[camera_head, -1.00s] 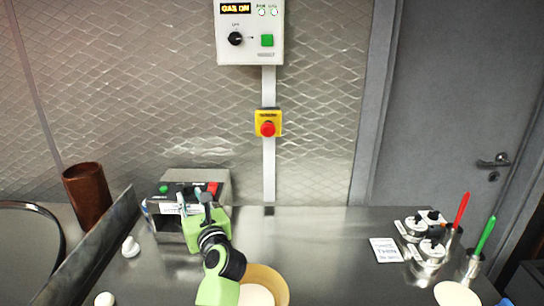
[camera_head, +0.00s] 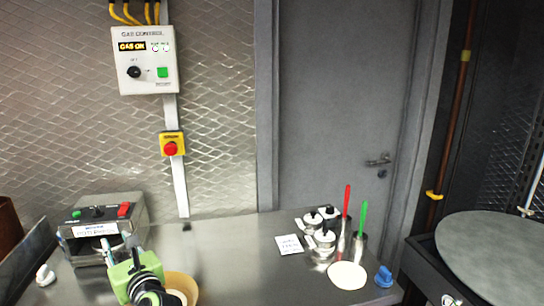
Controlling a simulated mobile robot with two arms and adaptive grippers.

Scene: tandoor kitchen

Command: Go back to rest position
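My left gripper (camera_head: 121,254) is at the lower left of the head view, on a green and black arm. It is just in front of a grey metal machine (camera_head: 136,207) with a red and a green button. Its fingers are small and partly hidden by the wrist, so I cannot tell how far apart they are or whether they touch the machine. My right gripper is not in view.
A tan bowl (camera_head: 182,283) with pale contents stands beside my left wrist. Lidded metal pots (camera_head: 324,238), red- and green-handled tools, a white card (camera_head: 289,244) and a pale disc (camera_head: 347,275) are farther right. The steel counter (camera_head: 235,255) between is clear.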

